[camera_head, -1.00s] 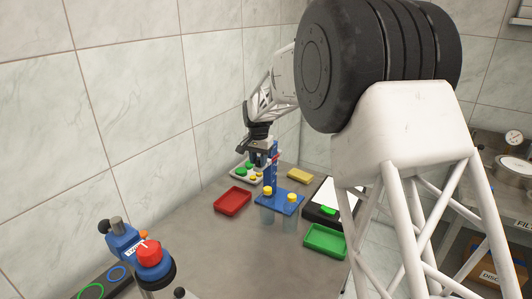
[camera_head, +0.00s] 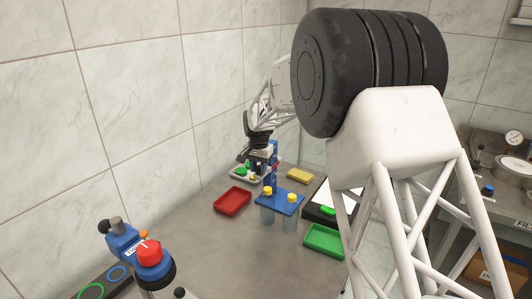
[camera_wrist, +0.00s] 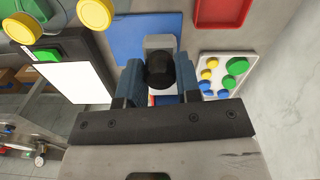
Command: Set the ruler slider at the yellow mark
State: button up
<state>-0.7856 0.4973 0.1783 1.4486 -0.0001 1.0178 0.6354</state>
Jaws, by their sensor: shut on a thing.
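The ruler (camera_head: 271,179) is a blue upright post with red and white parts, standing behind the blue rack in the head view. My gripper (camera_head: 258,170) is at its upper part, pointing down. In the wrist view my gripper (camera_wrist: 159,84) has its two blue fingers shut on the slider's black round knob (camera_wrist: 160,70). A light grey block (camera_wrist: 159,42) shows just beyond the knob. The yellow mark cannot be made out in either view, and the slider's height on the scale cannot be read.
A blue rack (camera_head: 281,203) with yellow caps stands in front of the ruler. The counter's front left is mostly clear.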

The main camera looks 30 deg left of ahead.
aim_at(259, 178)
jog(key=shift+f, duration=2.5)
jog(key=shift+a, duration=0.1)
jog(key=o, duration=0.7)
jog(key=shift+r, duration=3.95)
